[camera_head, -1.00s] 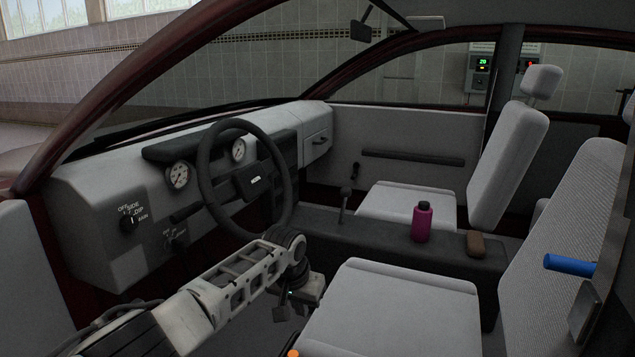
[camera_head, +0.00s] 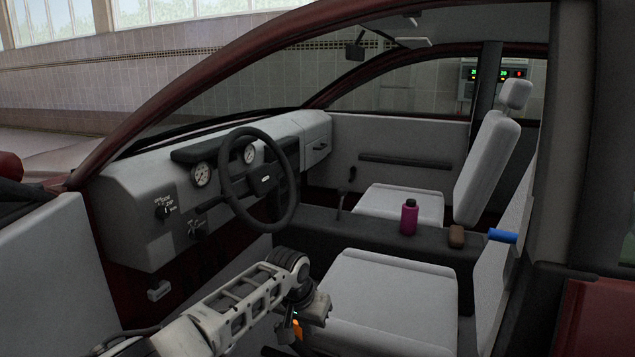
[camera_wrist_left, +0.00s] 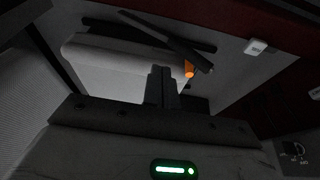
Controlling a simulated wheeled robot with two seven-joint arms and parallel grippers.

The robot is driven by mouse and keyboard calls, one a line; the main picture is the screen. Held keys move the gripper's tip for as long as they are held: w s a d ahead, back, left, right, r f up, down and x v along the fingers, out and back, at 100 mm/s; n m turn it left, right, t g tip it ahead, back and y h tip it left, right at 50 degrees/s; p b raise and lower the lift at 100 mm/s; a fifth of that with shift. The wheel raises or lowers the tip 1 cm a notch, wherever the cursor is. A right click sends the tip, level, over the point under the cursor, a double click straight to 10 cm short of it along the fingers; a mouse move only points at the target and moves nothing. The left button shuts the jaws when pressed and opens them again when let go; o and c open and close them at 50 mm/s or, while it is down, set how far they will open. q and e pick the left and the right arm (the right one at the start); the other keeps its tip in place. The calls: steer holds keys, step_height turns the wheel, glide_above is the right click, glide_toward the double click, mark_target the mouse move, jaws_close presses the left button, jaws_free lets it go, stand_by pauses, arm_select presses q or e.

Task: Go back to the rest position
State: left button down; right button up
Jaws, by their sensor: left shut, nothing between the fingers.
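My left arm reaches in from the bottom of the head view through the open side of a dark red car (camera_head: 215,75). My left gripper (camera_head: 297,338) hangs low in front of the near seat (camera_head: 385,295) and is partly hidden by my wrist. In the left wrist view my left gripper's fingers (camera_wrist_left: 163,86) are together with nothing between them. A small orange thing (camera_wrist_left: 189,68) shows just beyond the fingers, near dark bars; I cannot tell whether it touches them. My right gripper is in neither view.
The steering wheel (camera_head: 248,190) and dashboard (camera_head: 110,200) are ahead of my arm. The console (camera_head: 340,230) bears a pink bottle (camera_head: 409,217) and a brown block (camera_head: 456,236). A blue cylinder (camera_head: 502,236) is by the near seatback. The door pillar (camera_head: 565,130) bounds the right.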

arm_select(q)
steer(key=s+d+f+t+h+p, duration=0.1)
steer(key=s+d+f+h+p, duration=0.1)
steer(key=s+f, duration=0.35)
steer(key=s+d+f+t+h+p, duration=0.1)
steer(key=s+d+f+h+p, duration=0.15)
steer(key=s, duration=0.65)
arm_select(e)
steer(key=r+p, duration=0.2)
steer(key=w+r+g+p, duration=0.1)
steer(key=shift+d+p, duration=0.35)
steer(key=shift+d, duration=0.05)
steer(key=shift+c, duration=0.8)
arm_select(q)
steer(key=s+a+r+n+t+y, duration=0.1)
steer(key=s+a+r+t, duration=0.2)
steer(key=s+a, duration=0.5)
steer(key=s+a+r+n+t+y, duration=0.1)
steer(key=s+a+r+t+y, duration=0.1)
steer(key=s+a+r, duration=0.4)
steer(key=s+a, duration=0.2)
steer(key=shift+s+a+r+n+t, duration=0.15)
steer(key=shift+s+a+n+t, duration=0.1)
steer(key=shift+s+n+t, duration=0.15)
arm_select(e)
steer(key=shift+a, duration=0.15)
